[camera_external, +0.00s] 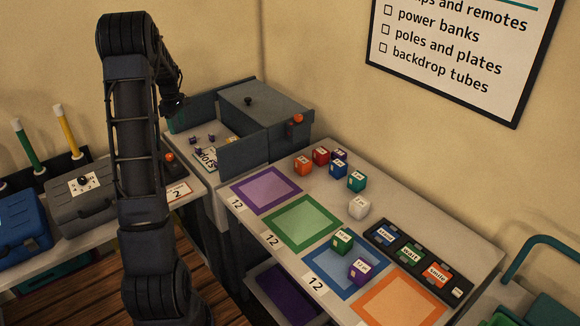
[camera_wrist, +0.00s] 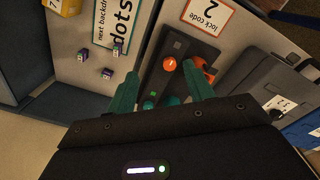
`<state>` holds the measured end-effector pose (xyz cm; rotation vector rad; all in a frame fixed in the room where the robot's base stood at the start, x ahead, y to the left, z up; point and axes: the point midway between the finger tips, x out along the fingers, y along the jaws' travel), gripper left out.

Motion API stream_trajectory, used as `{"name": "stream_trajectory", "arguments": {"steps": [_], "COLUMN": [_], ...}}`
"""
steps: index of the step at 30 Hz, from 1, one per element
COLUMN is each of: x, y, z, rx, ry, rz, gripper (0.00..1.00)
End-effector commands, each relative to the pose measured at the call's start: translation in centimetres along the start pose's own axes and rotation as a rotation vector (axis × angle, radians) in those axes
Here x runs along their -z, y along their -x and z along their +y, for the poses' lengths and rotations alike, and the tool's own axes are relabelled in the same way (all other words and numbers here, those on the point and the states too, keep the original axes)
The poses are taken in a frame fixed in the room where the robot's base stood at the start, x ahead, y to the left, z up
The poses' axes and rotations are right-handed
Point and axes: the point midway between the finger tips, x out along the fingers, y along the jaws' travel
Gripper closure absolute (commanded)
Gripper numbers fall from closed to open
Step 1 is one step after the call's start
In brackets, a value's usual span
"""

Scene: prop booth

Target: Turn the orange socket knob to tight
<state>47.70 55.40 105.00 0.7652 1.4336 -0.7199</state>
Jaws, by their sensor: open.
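An orange round knob (camera_wrist: 169,64) with a small pale mark sits on a dark panel (camera_wrist: 205,52) in the wrist view. An orange knob also shows beside my arm in the external view (camera_external: 169,157). My gripper (camera_wrist: 159,69) is open, its two teal fingers apart and pointing toward the panel. The orange knob appears between the fingertips in the picture; I cannot tell the height gap, and no grip shows. In the external view my gripper (camera_external: 174,106) hangs above the panel area. Part of the panel is hidden behind my gripper and arm.
A "lock code 2" card (camera_wrist: 208,14) lies beside the panel. A grey case (camera_external: 84,191) and a blue case (camera_external: 22,227) stand to the left. A grey box (camera_external: 262,105) bears another orange knob (camera_external: 297,118). Coloured cubes stand on the right table.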

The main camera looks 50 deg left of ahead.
Motion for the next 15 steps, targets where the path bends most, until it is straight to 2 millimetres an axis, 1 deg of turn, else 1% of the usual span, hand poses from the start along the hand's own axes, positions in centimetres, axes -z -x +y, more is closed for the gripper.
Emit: {"name": "stream_trajectory", "arguments": {"steps": [1, 3, 6, 10, 15], "x": [1.9, 3.9, 5.7, 6.7, 6.7], "y": [-1.3, -2.5, -3.7, -4.4, -5.9], "z": [-0.1, -0.2, -0.5, -0.6, -0.7], "rx": [0.009, 0.017, 0.025, 0.028, 0.031], "ry": [0.045, 0.095, 0.143, 0.169, 0.17], "rz": [-0.002, -0.004, -0.005, -0.005, -0.007], "gripper": [0.48, 0.48, 0.48, 0.48, 0.48]}}
